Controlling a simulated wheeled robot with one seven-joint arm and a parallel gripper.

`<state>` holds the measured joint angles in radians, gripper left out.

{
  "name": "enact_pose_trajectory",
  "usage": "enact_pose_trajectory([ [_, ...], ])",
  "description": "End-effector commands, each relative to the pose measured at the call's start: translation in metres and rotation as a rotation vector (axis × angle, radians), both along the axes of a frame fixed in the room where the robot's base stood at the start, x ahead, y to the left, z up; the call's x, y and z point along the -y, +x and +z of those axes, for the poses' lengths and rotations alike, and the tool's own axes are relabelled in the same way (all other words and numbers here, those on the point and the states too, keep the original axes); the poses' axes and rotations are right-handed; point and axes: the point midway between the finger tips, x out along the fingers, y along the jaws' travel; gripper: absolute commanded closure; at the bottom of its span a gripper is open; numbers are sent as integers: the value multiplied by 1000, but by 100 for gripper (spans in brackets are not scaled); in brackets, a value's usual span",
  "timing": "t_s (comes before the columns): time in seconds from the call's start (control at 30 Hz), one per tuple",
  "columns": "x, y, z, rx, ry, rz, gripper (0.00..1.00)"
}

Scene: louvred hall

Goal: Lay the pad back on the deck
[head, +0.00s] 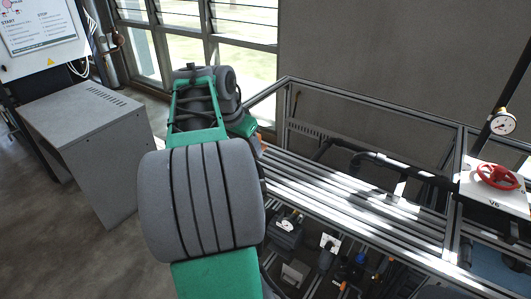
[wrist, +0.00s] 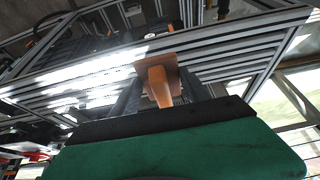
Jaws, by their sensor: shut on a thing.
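The orange pad (wrist: 158,68) shows in the wrist view as a small square plate with a tapered orange grip. My gripper (wrist: 161,88) is shut on the grip, with a dark finger on either side. The deck (wrist: 215,65) of ribbed metal bars lies beyond the pad; I cannot tell whether they touch. In the head view the deck (head: 350,195) runs from the centre to the lower right. A small orange part of the pad (head: 262,142) shows at its left end, beside my arm. My arm hides most of the gripper there.
A metal frame surrounds the deck, with a black pipe (head: 385,160) behind it. A red valve wheel (head: 497,176) and a gauge (head: 503,123) stand at the right. Cables and fittings lie below the deck's front edge. A grey cabinet (head: 88,130) stands left.

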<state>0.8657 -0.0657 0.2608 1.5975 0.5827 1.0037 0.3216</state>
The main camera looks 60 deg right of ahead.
Motion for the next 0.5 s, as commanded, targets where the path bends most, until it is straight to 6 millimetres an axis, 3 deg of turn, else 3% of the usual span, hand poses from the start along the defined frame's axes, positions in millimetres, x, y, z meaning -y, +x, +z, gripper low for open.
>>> enact_pose_trajectory([
  [0.3,86,3,-40,-4,7,0,78],
  [0.5,117,7,-82,-2,4,4,78],
])
